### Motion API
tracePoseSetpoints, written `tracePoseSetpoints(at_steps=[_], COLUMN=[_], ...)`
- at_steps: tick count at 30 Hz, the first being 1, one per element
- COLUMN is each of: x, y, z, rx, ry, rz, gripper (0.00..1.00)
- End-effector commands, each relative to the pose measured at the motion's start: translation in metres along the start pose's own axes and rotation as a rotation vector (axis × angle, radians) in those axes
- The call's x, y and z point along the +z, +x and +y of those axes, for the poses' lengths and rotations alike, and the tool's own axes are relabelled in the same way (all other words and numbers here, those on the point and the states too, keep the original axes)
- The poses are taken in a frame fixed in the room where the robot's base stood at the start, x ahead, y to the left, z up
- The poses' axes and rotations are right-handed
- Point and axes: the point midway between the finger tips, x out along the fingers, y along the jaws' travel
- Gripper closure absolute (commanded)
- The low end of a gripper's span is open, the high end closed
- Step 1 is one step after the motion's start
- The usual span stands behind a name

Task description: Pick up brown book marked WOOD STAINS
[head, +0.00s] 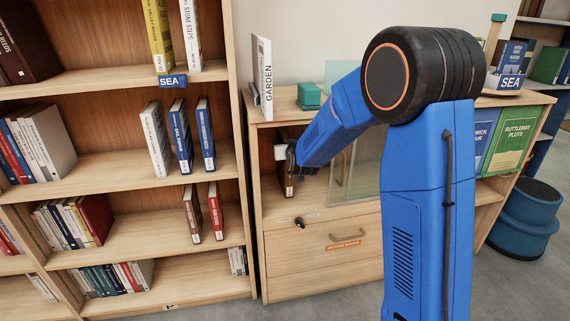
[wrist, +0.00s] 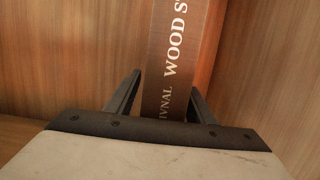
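The brown book marked WOOD S… (wrist: 178,60) stands upright in the wrist view, its spine toward me and the rest of its title cut off. My gripper (wrist: 165,80) is open, with one finger on either side of the lower spine. A small gap shows between the left finger and the book; the right finger is close beside the cover. In the head view the brown book (head: 289,186) stands in the open left part of the low cabinet, partly hidden by my gripper (head: 287,165).
A tall bookcase (head: 110,170) with several books is at left. A blue stool (head: 528,215) stands at right.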

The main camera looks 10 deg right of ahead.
Motion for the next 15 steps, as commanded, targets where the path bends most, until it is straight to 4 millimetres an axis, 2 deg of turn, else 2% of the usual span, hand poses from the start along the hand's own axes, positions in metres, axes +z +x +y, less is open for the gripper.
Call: tracePoseSetpoints(at_steps=[1,5,6,15], x=[0.0000,0.0000,0.0000,0.0001], y=[-0.0001,-0.0001,-0.0001,-0.0002], z=[-0.0001,-0.0002,-0.0002,-0.0002], rx=[0.000,0.000,0.000,0.000], ry=[0.000,0.000,0.000,0.000], rz=[0.000,0.000,0.000,0.000], gripper=[0.64,0.95,1.00,1.00])
